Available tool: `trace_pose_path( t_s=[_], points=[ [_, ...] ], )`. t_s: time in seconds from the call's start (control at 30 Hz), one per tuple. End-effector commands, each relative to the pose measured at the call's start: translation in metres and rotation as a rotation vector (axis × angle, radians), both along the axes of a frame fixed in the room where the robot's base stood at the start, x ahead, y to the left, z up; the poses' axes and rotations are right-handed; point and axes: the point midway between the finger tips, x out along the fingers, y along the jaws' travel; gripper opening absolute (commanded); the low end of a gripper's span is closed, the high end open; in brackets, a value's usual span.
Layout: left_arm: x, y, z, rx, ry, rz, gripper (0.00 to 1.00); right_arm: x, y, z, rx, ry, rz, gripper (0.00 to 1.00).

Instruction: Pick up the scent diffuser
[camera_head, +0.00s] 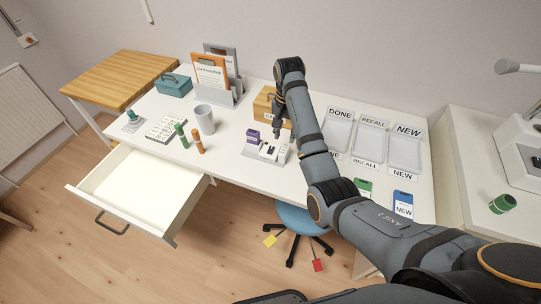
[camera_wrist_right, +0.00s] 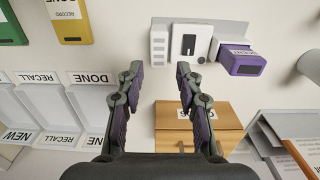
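My right gripper (camera_head: 281,132) is above the desk just behind the tray. In the wrist view its fingers (camera_wrist_right: 160,75) are apart with nothing between them, pointing toward the white items. My left gripper is not in view.
A wooden box (camera_head: 264,106) stands close behind the gripper. Labelled trays (camera_head: 370,138) lie to the right. A drawer (camera_head: 142,190) is pulled open at front left.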

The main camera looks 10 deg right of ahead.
Motion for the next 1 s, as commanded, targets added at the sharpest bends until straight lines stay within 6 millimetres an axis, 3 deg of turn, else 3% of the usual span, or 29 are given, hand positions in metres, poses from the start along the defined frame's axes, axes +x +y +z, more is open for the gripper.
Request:
trace_pose_path(
  t_s=[0.03, 0.33, 0.53, 0.6, 0.87, 1.0],
  points=[
    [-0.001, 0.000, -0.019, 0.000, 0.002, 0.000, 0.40, 0.000, 0.000, -0.019, 0.000, 0.000, 0.000, 0.36],
    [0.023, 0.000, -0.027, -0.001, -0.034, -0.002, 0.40, 0.000, -0.001, -0.029, 0.000, 0.000, 0.000, 0.36],
    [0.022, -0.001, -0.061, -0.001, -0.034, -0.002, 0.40, 0.002, -0.006, -0.063, 0.000, 0.000, 0.000, 0.36],
    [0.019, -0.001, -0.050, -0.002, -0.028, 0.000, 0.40, 0.001, -0.005, -0.067, 0.000, 0.004, 0.001, 0.36],
    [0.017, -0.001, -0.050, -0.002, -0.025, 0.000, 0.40, 0.002, -0.005, -0.074, -0.001, -0.001, 0.001, 0.36],
    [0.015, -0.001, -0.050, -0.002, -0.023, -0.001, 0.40, 0.002, -0.005, -0.074, -0.001, -0.001, 0.001, 0.17]
  ],
)
